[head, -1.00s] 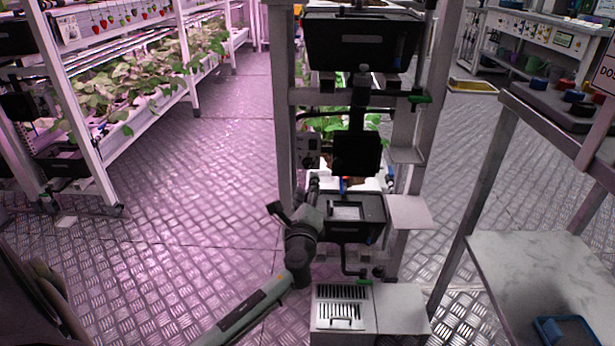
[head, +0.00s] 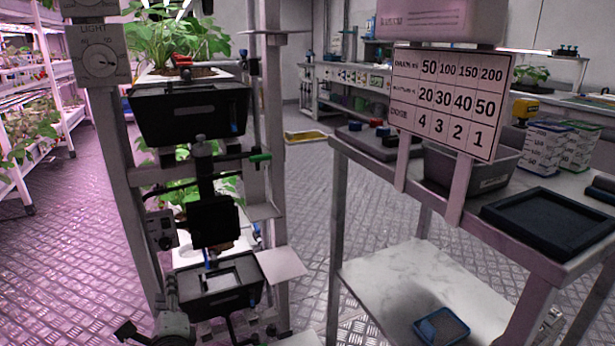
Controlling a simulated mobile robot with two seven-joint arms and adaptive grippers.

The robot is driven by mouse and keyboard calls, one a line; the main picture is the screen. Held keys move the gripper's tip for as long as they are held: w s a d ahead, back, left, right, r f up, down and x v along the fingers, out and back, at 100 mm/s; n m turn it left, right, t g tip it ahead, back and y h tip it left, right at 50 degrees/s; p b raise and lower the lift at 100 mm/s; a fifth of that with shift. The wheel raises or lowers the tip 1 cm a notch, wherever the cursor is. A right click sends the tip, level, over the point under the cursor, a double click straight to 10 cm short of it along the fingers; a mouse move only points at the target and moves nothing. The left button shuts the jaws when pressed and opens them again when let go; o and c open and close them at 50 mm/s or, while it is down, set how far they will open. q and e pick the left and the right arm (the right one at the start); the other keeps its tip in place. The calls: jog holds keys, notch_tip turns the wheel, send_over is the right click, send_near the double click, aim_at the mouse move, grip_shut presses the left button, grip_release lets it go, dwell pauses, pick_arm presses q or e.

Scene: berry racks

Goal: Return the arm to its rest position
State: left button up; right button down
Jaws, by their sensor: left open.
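My left gripper (head: 148,310) is low in the head view, left of centre, partly cut off by the bottom edge. Its dark fingers are spread apart, with nothing seen between them. It is just left of a small black tray (head: 222,303) with a light panel inside, low on the grey rack (head: 122,155). I cannot tell whether it touches the rack. Most of my left arm is out of the picture. My right gripper is not in view.
The rack holds a larger black bin (head: 190,117) and plants above. A white table (head: 430,275) with a blue tray (head: 440,327) stands right, below a number sign (head: 455,98) and a dark tray (head: 550,222). Clear metal floor (head: 95,225) lies left of the rack.

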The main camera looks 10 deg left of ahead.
pick_arm(q)
jog(key=s+d+f+n+g+h+p, duration=0.2)
jog(key=s+d+f+n+g+h, duration=0.2)
jog(key=s+f+n, duration=0.4)
jog(key=s+d+f+n+g+h+p, duration=0.3)
jog(key=s+f+n+g, duration=0.4)
jog(key=s, duration=1)
notch_tip(320, 180, down, 3)
jog(key=d+n+h, duration=0.1)
jog(key=d, duration=0.1)
jog(key=shift+s+d+g, duration=0.2)
jog(key=shift+d+g, duration=0.15)
jog(key=shift+g, duration=0.05)
jog(key=shift+c, duration=0.6)
jog(key=shift+a, duration=0.1)
jog(key=shift+c, duration=0.3)
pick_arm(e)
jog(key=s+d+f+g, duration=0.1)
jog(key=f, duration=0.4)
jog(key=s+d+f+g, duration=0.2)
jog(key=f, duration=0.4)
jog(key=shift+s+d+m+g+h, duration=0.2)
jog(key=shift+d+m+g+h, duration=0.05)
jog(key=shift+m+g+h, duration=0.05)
